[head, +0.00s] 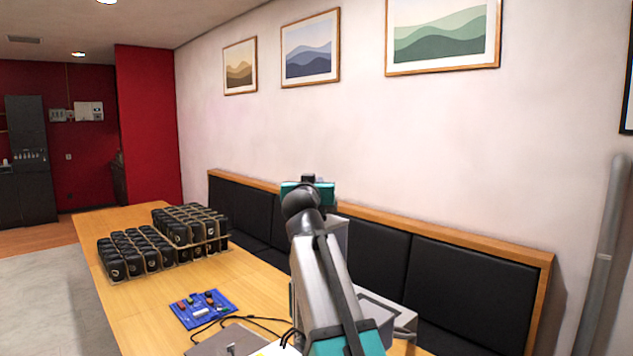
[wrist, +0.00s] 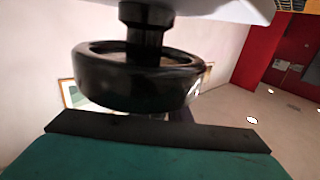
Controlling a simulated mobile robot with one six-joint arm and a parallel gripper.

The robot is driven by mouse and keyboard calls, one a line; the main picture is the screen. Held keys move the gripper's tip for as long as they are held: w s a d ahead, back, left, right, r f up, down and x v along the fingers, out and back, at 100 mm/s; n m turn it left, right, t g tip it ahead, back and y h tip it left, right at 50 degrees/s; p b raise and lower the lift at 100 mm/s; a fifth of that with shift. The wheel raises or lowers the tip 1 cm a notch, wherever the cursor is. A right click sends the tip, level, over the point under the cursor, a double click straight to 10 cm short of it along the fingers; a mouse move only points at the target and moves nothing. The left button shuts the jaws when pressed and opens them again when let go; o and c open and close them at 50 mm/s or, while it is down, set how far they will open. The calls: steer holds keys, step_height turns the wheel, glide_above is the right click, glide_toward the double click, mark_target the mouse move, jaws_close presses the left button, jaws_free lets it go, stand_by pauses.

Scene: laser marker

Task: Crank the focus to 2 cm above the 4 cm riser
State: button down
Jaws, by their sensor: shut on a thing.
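The laser marker (head: 385,310) is a grey machine on the table, mostly hidden behind my arm in the head view. A black round crank knob (wrist: 135,85) on a short shaft fills the upper middle of the wrist view. My gripper, with a teal body and a dark finger edge (wrist: 155,128), is shut on this knob. In the head view my gripper (head: 308,193) is at the top of my raised arm, in front of the marker's column. The 4 cm riser and the focus height scale cannot be made out.
A blue board with small parts (head: 200,308) and a grey plate (head: 228,342) lie nearer. A black padded bench (head: 470,295) runs along the wall behind.

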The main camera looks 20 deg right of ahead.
steer(key=shift+a+n+t+y+p, duration=0.35)
steer(key=shift+n+y+p, duration=0.2)
steer(key=shift+y, duration=0.25)
steer(key=shift+a+n+t+y+p, duration=0.3)
steer(key=shift+n+y+p, duration=0.25)
steer(key=shift+y, duration=0.25)
steer(key=shift+a+n+y, duration=0.2)
steer(key=shift+n+y, duration=0.2)
steer(key=shift+y, duration=0.2)
steer(key=shift+a+n+t+y, duration=0.25)
steer(key=shift+n+y, duration=0.25)
steer(key=shift+y, duration=0.3)
steer(key=y+b, duration=0.1)
steer(key=n+y+b, duration=0.1)
steer(key=shift+s+a+f+n+y, duration=0.2)
steer(key=shift+a+n+y, duration=0.1)
steer(key=shift+a, duration=0.1)
steer(key=shift+a+n+y+b, duration=0.2)
steer(key=shift+n+y+b, duration=0.3)
steer(key=shift+b, duration=0.55)
